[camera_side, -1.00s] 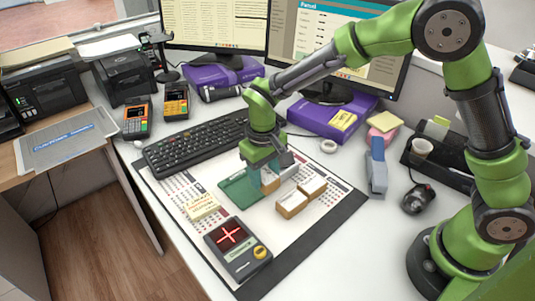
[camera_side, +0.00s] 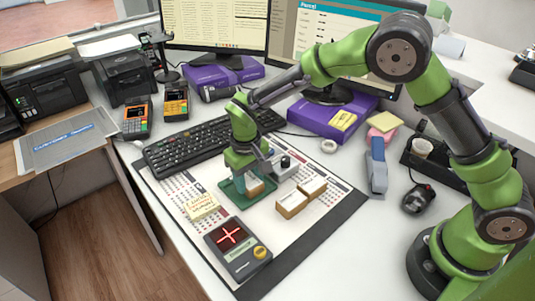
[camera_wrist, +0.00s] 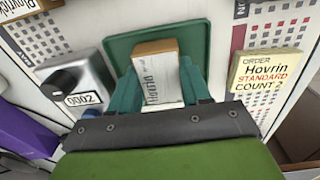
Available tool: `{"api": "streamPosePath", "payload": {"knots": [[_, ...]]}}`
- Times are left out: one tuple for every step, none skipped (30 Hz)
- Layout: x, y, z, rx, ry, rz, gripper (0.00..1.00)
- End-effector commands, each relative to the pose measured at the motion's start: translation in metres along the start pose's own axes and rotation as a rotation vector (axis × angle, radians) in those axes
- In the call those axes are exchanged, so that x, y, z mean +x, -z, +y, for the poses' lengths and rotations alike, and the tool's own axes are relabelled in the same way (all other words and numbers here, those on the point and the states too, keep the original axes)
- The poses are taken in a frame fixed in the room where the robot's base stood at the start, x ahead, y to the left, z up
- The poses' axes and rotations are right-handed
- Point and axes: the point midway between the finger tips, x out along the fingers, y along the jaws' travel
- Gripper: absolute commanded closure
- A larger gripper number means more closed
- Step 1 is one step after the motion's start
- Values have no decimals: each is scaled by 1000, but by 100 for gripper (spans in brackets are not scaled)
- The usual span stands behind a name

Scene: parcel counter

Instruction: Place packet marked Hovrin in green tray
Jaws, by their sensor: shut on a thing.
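The packet marked Hovrin (camera_wrist: 155,76) is a small brown box with a white label. In the wrist view it sits between my fingers, over the green tray (camera_wrist: 120,45). My gripper (camera_side: 252,184) is shut on this packet (camera_side: 255,188). In the side view the packet's lower part lies within the outline of the green tray (camera_side: 231,197). I cannot tell whether it touches the tray floor. An order card (camera_wrist: 265,72) reads Hovrin, standard, count 2; it lies left of the tray in the side view (camera_side: 201,206).
Two similar packets (camera_side: 292,204) and (camera_side: 314,187) stand right of the tray. A grey device with a black knob (camera_side: 286,165), marked 0002 in the wrist view (camera_wrist: 82,92), is close behind. A scanner pad with a red cross (camera_side: 238,250) is in front. A keyboard (camera_side: 195,143) lies behind.

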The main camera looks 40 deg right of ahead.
Motion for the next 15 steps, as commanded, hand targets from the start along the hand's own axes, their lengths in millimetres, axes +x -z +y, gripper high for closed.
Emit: {"api": "streamPosePath", "payload": {"knots": [[2,0,0,0,0,-1,51],[1,0,0,0,0,0,47],[1,0,0,0,0,-1,41],[1,0,0,0,0,-1,36],[1,0,0,0,0,-1,31],[1,0,0,0,0,-1,27],[1,0,0,0,0,-1,27],[1,0,0,0,0,-1,27],[1,0,0,0,0,-1,27],[1,0,0,0,0,-1,27],[1,0,0,0,0,-1,27],[1,0,0,0,0,-1,27],[1,0,0,0,0,-1,27],[1,0,0,0,0,0,27],[-1,0,0,0,0,0,27]]}}
